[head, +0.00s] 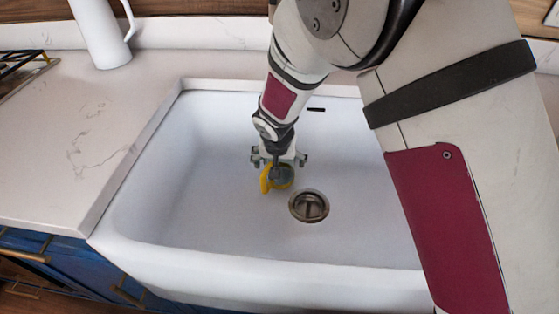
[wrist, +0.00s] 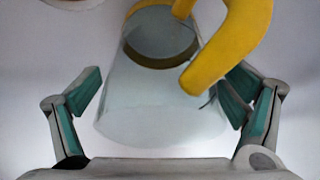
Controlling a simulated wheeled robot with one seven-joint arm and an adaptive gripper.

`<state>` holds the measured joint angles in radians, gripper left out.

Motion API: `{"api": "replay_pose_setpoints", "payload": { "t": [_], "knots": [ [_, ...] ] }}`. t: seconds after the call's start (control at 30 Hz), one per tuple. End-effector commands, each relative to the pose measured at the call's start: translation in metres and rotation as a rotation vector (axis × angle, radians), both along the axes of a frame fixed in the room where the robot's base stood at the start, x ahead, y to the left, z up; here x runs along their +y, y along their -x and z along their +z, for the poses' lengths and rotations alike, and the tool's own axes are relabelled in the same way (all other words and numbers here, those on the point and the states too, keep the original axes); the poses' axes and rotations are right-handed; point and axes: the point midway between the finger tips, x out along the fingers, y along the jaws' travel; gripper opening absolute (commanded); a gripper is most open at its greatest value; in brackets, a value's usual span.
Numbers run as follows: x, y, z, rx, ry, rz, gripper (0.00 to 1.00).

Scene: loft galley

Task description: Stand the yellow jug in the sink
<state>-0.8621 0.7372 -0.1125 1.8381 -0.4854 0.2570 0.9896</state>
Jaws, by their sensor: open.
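The yellow jug (head: 266,182) is inside the white sink (head: 190,150), on the basin floor beside the drain. In the wrist view the jug has a clear grey body (wrist: 155,110) with a yellow handle (wrist: 235,45) on the right.
The round metal drain (head: 309,206) lies just right of the jug. A white pitcher (head: 103,35) stands on the pale counter (head: 80,130) at the back left, near a dark rack (head: 22,65). The left part of the basin is clear. My arm hides the right side.

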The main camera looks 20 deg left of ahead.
Motion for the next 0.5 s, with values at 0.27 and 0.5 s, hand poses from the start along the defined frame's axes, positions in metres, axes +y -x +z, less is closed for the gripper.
{"api": "replay_pose_setpoints", "payload": {
  "t": [0.27,0.5],
  "knots": [
    [0.000,0.002,0.009,-0.001,-0.001,0.000,0.90],
    [-0.004,0.018,0.052,-0.003,-0.004,0.000,0.90]
  ]
}}
